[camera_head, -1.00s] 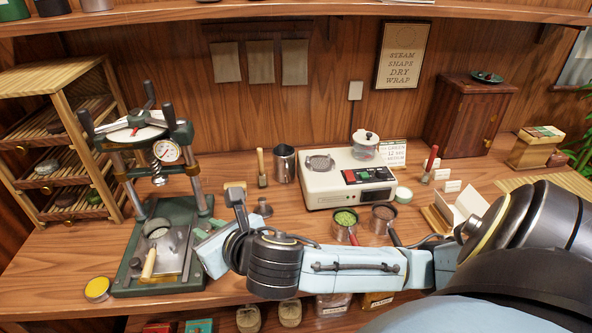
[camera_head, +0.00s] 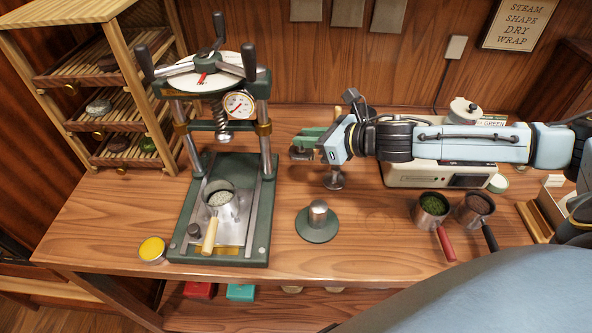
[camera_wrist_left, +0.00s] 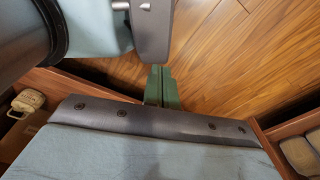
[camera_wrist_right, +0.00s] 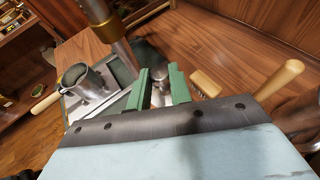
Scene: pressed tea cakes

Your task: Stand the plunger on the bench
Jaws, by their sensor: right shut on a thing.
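My right gripper (camera_head: 302,150) is beside the press, to its right, above the bench (camera_head: 385,245). It is shut on a small grey metal piece, apparently the plunger (camera_wrist_right: 161,92), which shows between the green fingers in the right wrist view. The fingers hide much of it. I cannot tell whether its underside touches the bench. My left gripper (camera_wrist_left: 161,88) shows only in the left wrist view, its green fingers together and empty above the floor.
The green press (camera_head: 262,160) holds a handled metal mould (camera_head: 218,199) on its base. A metal post on a green disc (camera_head: 318,226) and a flared metal piece (camera_head: 335,180) stand on the bench. Two handled cups (camera_head: 432,207) are at right. The front middle bench is clear.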

